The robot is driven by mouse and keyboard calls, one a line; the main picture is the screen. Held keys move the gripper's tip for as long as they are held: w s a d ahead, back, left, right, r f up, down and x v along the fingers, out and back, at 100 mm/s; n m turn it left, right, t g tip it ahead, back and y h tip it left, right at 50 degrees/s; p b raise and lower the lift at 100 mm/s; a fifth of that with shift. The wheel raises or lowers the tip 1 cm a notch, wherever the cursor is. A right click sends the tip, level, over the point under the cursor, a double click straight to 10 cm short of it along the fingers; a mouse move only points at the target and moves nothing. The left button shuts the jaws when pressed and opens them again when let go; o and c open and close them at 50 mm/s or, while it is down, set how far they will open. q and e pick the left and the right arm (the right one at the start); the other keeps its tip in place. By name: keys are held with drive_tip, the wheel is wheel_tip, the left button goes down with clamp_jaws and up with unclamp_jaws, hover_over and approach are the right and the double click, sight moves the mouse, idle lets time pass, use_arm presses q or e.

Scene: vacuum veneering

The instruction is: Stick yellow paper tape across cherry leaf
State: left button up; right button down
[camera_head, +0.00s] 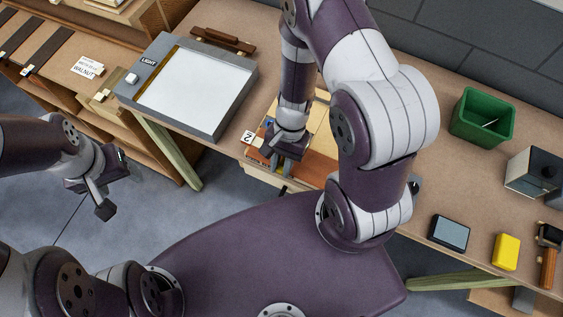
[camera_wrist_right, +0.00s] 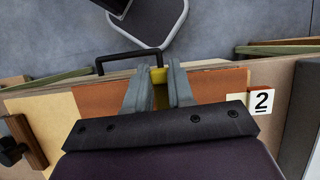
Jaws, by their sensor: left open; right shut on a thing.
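The reddish-brown sheet that looks like the cherry leaf (camera_wrist_right: 215,84) lies on a pale wooden board at the bench's front edge; in the head view part of it (camera_head: 318,168) shows beside my right arm. My right gripper (camera_wrist_right: 158,76) points down over the leaf's edge, its fingers closed on a small yellow piece, apparently the yellow tape (camera_wrist_right: 159,74). Whether the tape touches the leaf cannot be told. In the head view my right gripper (camera_head: 283,170) partly hides the work. My left gripper (camera_head: 113,187) is open and empty, out over the floor left of the bench.
A card marked 2 (camera_wrist_right: 262,102) stands beside the leaf. A black handle (camera_wrist_right: 112,56) sticks out at the front. A light box (camera_head: 200,92) lies left on the bench. Right are a green bin (camera_head: 483,116), a dark tablet-like device (camera_head: 449,232) and a yellow block (camera_head: 506,252).

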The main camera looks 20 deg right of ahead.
drive_tip(key=shift+f, duration=0.1)
idle(0.3)
drive_tip(key=c, duration=0.9)
unclamp_jaws()
drive_tip(key=shift+d, duration=0.1)
drive_tip(key=v, duration=1.2)
drive_tip(key=shift+r, duration=0.35)
